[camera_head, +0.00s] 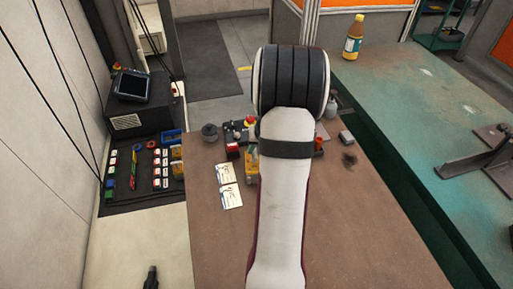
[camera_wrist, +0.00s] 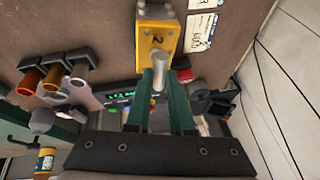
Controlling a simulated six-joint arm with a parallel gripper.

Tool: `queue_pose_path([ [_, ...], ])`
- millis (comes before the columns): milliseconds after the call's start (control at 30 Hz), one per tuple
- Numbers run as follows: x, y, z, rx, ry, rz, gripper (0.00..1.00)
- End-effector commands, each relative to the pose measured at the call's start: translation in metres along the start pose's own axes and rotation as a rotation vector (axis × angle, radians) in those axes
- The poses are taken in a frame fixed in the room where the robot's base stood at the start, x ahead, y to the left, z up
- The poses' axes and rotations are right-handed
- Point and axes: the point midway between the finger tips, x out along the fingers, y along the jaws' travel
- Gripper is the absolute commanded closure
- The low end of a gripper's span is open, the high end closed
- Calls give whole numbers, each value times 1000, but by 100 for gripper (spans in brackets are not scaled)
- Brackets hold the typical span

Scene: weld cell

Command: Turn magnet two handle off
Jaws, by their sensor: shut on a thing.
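Magnet two (camera_wrist: 157,38) is a yellow block marked "2", lying on the brown table at the top of the wrist view. Its silver handle (camera_wrist: 158,62) sticks out from the block toward my gripper. My gripper (camera_wrist: 160,75) has two green fingers, one on each side of the handle, and is shut on it. In the head view my arm covers the gripper and the handle. Only a yellow edge, perhaps of a magnet (camera_head: 251,170), shows beside my arm there.
White cards (camera_head: 230,195) lie on the brown table (camera_head: 345,230) left of my arm. A rack with orange, brown and white cylinders (camera_wrist: 55,75) stands left in the wrist view. A black tool mat (camera_head: 125,200) is at left. A yellow bottle (camera_head: 354,38) stands on the green table (camera_head: 415,110).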

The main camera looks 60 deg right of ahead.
Motion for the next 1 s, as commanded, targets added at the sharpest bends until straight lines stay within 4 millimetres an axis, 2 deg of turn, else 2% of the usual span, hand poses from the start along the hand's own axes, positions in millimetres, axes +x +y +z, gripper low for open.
queue_pose_path([
  [233,0,-1,-1,59,15,24,100],
  [733,0,-1,0,73,17,30,100],
  [767,0,-1,0,73,17,30,76],
  [800,0,-1,0,72,17,30,69],
  [900,0,-1,0,72,16,30,51],
  [1000,0,-1,0,72,16,30,49],
])
